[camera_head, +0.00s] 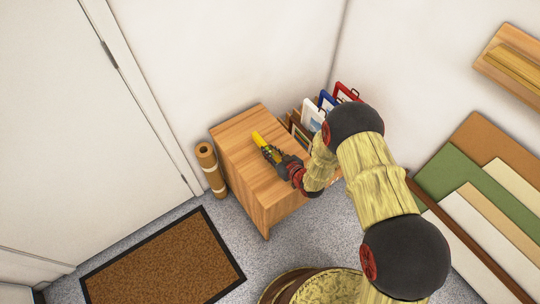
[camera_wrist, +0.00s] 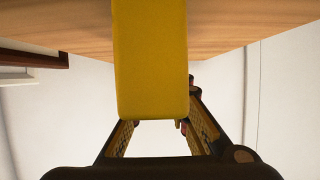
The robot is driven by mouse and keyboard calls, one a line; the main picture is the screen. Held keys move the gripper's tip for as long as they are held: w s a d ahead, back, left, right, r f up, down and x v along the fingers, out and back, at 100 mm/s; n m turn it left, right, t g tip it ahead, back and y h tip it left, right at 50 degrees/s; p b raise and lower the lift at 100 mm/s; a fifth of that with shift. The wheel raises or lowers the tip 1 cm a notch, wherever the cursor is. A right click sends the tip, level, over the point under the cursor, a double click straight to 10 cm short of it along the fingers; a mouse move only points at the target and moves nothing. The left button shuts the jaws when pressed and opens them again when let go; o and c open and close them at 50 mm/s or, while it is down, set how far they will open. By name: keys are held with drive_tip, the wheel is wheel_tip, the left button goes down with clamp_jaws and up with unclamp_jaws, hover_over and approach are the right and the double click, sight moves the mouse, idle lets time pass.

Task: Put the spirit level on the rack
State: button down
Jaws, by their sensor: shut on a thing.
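The spirit level is a yellow bar (camera_head: 258,138) at the wooden cabinet top, left of my arm. My gripper (camera_head: 271,153) is shut on it, with the yellow end sticking out past the fingers. In the wrist view the yellow level (camera_wrist: 150,60) fills the middle, between the two fingers (camera_wrist: 160,128). I cannot tell whether the level touches the cabinet top or hangs just above it. A wooden ledge on the right wall (camera_head: 510,62) looks like the rack; its front part is cut by the picture edge.
The wooden cabinet (camera_head: 240,130) stands in the corner, its top mostly clear. Large boards (camera_head: 490,180) lean at the right wall. A doormat (camera_head: 163,260) lies in front.

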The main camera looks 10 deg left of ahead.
drive_tip(key=shift+f, duration=0.85)
drive_tip(key=shift+r, duration=0.1)
drive_tip(key=c, duration=1.7)
unclamp_jaws()
drive_tip(key=p+v, duration=0.4)
drive_tip(key=v, duration=0.8)
